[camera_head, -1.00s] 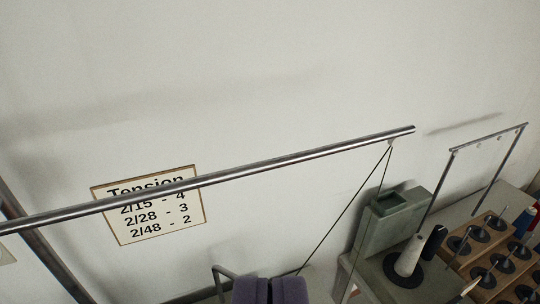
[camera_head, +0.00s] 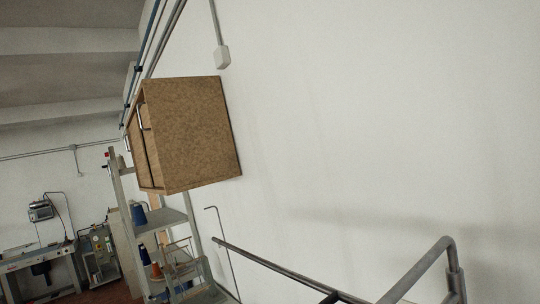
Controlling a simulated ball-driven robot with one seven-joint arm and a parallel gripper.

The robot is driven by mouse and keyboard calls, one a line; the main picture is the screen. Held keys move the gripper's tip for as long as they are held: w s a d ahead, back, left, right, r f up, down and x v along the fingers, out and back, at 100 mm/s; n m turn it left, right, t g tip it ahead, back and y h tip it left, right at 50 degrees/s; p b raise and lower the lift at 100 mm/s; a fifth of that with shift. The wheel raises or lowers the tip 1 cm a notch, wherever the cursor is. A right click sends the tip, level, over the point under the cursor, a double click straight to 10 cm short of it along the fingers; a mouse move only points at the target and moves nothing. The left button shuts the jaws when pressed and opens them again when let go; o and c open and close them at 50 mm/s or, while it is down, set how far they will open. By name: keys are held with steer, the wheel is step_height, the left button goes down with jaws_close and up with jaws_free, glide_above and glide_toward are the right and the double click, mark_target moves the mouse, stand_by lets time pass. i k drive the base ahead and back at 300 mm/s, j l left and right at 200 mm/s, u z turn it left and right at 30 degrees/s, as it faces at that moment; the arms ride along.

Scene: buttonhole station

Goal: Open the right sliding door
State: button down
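A brown wooden wall cabinet (camera_head: 192,135) hangs on the white wall, left of the middle in the head view. It looks tilted in the picture. I see mostly its plain side panel. Its front faces left and shows only as a narrow, steeply angled strip. A metal handle (camera_head: 143,117) shows on that front, and what looks like a second handle lies farther left. I cannot tell from this angle whether the sliding doors are open or shut. My gripper is not in view.
Below the cabinet stands a grey shelf rack (camera_head: 165,222) with thread cones and a wire basket (camera_head: 186,262). A metal rod (camera_head: 285,270) and a bent grey tube (camera_head: 425,266) cross the lower right. A workbench (camera_head: 38,262) is far left. Bare wall fills the right.

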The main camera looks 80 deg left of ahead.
mark_target(143, 113)
steer(key=u, duration=2.7)
steer(key=i+j+z, duration=0.15)
steer(key=i+j, duration=0.15)
